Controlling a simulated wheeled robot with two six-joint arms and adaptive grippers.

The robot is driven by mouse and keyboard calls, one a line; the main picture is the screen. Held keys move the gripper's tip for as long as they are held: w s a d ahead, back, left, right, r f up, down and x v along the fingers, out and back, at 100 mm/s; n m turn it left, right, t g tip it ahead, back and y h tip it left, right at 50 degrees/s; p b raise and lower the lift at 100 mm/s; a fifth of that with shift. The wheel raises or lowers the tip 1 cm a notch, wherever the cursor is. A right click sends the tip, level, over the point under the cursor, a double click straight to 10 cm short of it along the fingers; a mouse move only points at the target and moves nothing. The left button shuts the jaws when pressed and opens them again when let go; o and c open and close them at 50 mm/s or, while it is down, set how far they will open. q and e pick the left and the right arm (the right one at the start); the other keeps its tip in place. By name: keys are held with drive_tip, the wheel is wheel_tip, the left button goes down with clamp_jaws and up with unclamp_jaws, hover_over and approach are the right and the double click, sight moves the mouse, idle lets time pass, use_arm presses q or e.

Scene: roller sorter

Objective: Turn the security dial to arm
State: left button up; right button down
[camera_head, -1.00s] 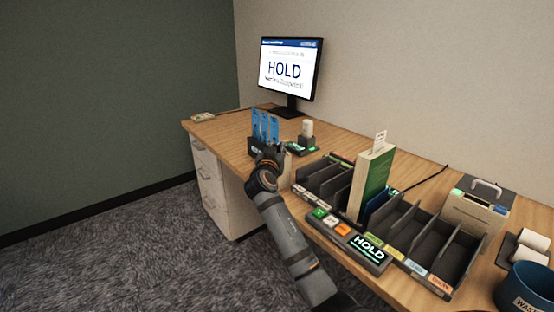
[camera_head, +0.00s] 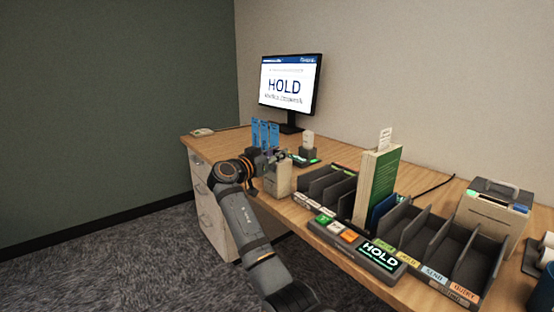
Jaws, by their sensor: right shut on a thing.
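My right gripper (camera_head: 270,158) reaches in from the bottom and is at the small cream box (camera_head: 278,180) near the desk's left front edge. Its fingers point to the right, at the top of the box. The gripper is shut on the security dial, which is small and mostly hidden by the fingers, so I cannot read its setting. The monitor (camera_head: 287,85) at the back shows HOLD in large letters. My left gripper is not in view.
Blue cards (camera_head: 264,133) stand in a dark holder close behind the gripper. A dark stand with a white-topped item (camera_head: 308,142) is just right of it. The sorter (camera_head: 440,245), a green book (camera_head: 381,180) and the HOLD panel (camera_head: 380,252) fill the desk's right side.

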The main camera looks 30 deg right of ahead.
drive_tip(key=shift+g, duration=0.3)
drive_tip(key=c, duration=1.1)
unclamp_jaws()
drive_tip(key=v, duration=1.2)
drive_tip(key=shift+f, duration=0.15)
